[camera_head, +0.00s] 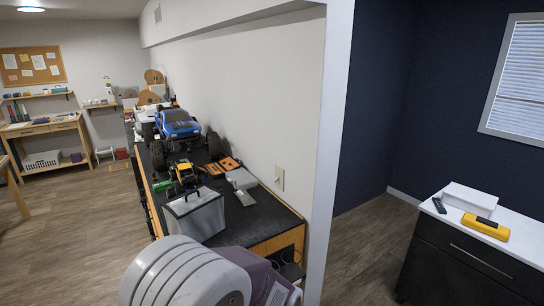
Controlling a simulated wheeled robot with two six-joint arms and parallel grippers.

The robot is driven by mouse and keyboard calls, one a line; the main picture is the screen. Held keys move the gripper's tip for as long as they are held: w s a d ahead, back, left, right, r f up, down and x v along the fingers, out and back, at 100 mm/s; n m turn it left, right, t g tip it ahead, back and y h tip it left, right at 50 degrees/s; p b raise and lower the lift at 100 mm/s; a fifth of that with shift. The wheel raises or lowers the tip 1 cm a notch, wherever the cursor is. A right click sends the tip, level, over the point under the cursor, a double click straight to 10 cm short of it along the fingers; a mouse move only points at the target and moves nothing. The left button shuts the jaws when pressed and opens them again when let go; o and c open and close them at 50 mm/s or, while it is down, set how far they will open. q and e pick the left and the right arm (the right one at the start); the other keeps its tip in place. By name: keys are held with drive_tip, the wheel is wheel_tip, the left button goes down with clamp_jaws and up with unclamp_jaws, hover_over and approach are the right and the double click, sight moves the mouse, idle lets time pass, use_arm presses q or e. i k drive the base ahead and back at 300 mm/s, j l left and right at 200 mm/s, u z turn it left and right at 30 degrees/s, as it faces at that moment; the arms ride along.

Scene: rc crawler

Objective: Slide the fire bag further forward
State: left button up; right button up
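The fire bag appears to be the silver-grey box-shaped bag (203,222) with a dark handle on top. It stands upright at the near left part of the black-topped bench (262,213), by its front edge. A large grey-and-purple part of my own body fills the bottom of the view and comes close to the bag's lower edge in the picture. I cannot tell whether it touches the bag. Neither of my grippers shows.
A blue RC truck (180,123) and a small yellow crawler (184,174) stand farther back on the bench. Orange parts (229,163) and a grey flat item (241,179) lie near the wall. A cabinet with a yellow tool (486,227) stands at right. Floor is open at left.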

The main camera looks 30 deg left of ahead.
sight(203, 224)
drive_tip(key=k+j+z, duration=0.1)
drive_tip(key=j, duration=0.3)
drive_tip(key=k+j, duration=0.1)
drive_tip(key=j, duration=0.3)
drive_tip(key=j+z, duration=0.15)
drive_tip(key=j, duration=0.2)
drive_tip(key=k+j, duration=0.2)
drive_tip(key=j, duration=0.2)
drive_tip(key=k+j+z, duration=0.15)
drive_tip(key=j, duration=0.25)
drive_tip(key=k+j, duration=0.1)
drive_tip(key=j, duration=0.25)
drive_tip(key=k+j+z, duration=0.15)
drive_tip(key=j, duration=0.2)
